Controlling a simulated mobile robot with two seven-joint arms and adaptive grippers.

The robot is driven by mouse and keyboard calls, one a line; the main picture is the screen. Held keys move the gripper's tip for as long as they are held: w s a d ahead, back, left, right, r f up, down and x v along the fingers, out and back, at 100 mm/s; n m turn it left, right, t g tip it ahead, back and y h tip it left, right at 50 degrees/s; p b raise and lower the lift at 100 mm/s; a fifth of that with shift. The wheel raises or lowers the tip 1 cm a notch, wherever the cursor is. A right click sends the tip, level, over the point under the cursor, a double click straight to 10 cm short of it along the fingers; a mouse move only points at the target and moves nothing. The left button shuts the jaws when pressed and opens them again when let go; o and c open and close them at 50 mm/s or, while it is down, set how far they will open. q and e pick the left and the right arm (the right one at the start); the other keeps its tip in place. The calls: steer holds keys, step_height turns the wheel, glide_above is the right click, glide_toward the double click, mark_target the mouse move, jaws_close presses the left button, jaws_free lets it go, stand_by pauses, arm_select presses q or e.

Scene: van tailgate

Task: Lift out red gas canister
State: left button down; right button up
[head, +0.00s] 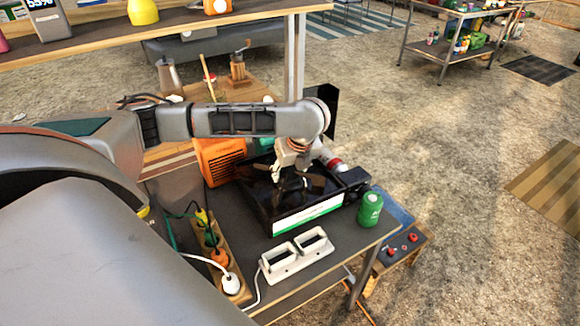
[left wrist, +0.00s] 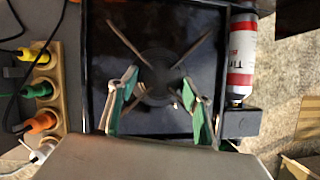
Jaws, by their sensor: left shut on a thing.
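The red gas canister (left wrist: 241,60), with a white and grey band, lies in the side bay at the right of the black camping stove (head: 268,207). In the head view its red end (head: 334,163) shows just right of my left gripper (head: 291,180). That gripper is over the stove's burner, left of the canister and apart from it. In the left wrist view its green-padded fingers (left wrist: 160,105) stand apart low over the burner, around the pan support (left wrist: 190,52). It seems shut on the pan support, though the contact is hard to see. My right gripper is out of view.
A green canister (head: 370,209) stands at the table's right edge. An orange machine (head: 219,160) stands behind the stove. Open floor lies to the right.

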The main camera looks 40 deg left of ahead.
arm_select(q)
steer(key=shift+f, duration=0.85)
steer(key=c, duration=1.4)
jaws_free()
steer(key=shift+s+f, duration=0.15)
steer(key=shift+f, duration=0.15)
steer(key=o, duration=0.4)
steer(key=shift+r, duration=0.1)
steer(key=shift+r, duration=0.1)
